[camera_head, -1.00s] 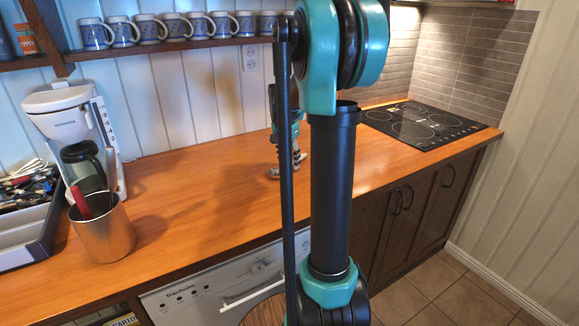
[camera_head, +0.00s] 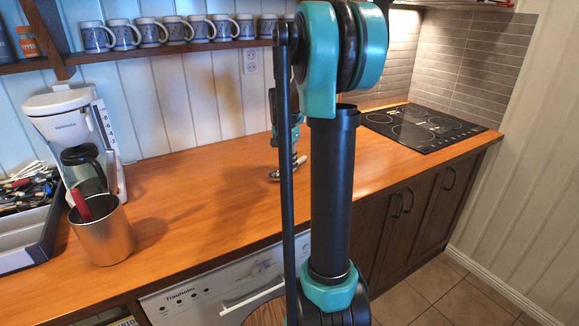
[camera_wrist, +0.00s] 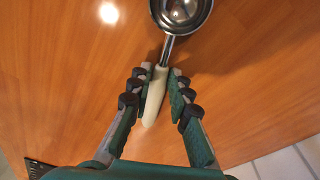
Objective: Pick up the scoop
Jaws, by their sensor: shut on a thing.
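The scoop has a shiny metal bowl (camera_wrist: 182,14) and a pale cream handle (camera_wrist: 155,98). It is over the wooden countertop, and I cannot tell whether it touches the wood. My gripper (camera_wrist: 162,80) is shut on the handle, with one finger on each side near the neck. The bowl points away from my gripper. In the head view my gripper (camera_head: 291,163) is low at the counter, partly hidden behind my arm, and a small part of the scoop (camera_head: 274,175) shows beside it.
A metal canister (camera_head: 103,236) with a red-handled item stands at the left, by a coffee maker (camera_head: 62,103) and a utensil tray (camera_head: 22,240). A cooktop (camera_head: 420,130) is at the right. Mugs line the shelf above. The wooden counter (camera_head: 200,180) is clear between.

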